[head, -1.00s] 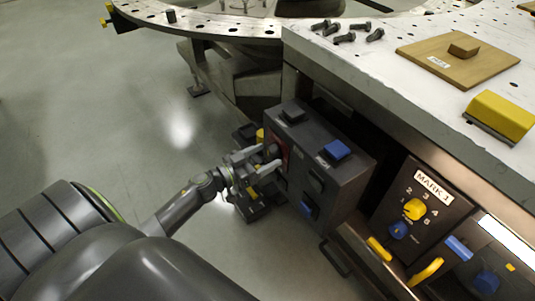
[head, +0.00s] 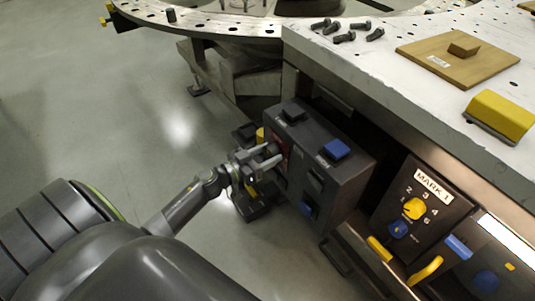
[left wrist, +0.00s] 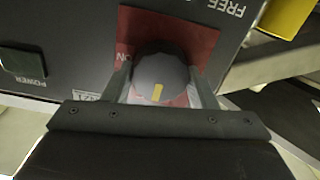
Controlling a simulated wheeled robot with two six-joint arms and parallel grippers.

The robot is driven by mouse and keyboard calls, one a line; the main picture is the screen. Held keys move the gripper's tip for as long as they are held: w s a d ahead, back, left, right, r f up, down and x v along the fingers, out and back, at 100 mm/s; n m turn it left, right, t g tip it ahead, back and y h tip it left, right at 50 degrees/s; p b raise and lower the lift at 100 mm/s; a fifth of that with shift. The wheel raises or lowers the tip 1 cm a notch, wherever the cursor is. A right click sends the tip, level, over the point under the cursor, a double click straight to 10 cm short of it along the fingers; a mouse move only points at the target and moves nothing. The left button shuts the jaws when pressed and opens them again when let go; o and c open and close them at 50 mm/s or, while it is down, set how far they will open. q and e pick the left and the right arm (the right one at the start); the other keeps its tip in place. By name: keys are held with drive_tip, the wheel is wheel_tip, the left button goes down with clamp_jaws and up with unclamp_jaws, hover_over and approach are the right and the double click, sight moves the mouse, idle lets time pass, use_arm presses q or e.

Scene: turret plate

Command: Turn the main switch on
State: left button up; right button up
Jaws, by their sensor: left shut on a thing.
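The main switch is a round dark grey knob (left wrist: 160,78) with a yellow pointer mark, on a red plate (left wrist: 187,37) on the side of a dark control box (head: 345,183). In the left wrist view the yellow mark points toward the bottom of the picture. Letters reading "ON" show on the plate to the left of the knob. My left gripper (head: 270,158) is shut on the knob, one finger on each side of it. In the head view the gripper hides part of the knob. My right gripper is not in view.
The box also has a black button (head: 292,116), a blue button (head: 337,149) and a green POWER button (left wrist: 22,63). A MARK 1 panel (head: 440,195) with yellow and blue knobs stands to the right. Bolts (head: 345,37) lie on the bench above. The floor at left is clear.

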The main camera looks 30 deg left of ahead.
use_arm(q)
drive_tip(key=shift+m, duration=0.6)
drive_tip(key=m+p, duration=0.1)
drive_tip(key=m, duration=0.2)
drive_tip(key=shift+p, duration=0.3)
drive_tip(key=m, duration=0.2)
drive_tip(key=shift+m, duration=0.4)
drive_tip(key=shift+d+m, duration=0.1)
drive_tip(key=shift+m, duration=0.8)
drive_tip(key=m, duration=0.4)
drive_tip(key=shift+f+m, duration=0.15)
drive_tip(key=shift+m, duration=0.15)
drive_tip(key=shift+m+b, duration=0.3)
drive_tip(key=shift+m, duration=0.5)
drive_tip(key=shift+s+m+b, duration=0.1)
drive_tip(key=shift+m+b, duration=0.25)
drive_tip(key=shift+m, duration=1.25)
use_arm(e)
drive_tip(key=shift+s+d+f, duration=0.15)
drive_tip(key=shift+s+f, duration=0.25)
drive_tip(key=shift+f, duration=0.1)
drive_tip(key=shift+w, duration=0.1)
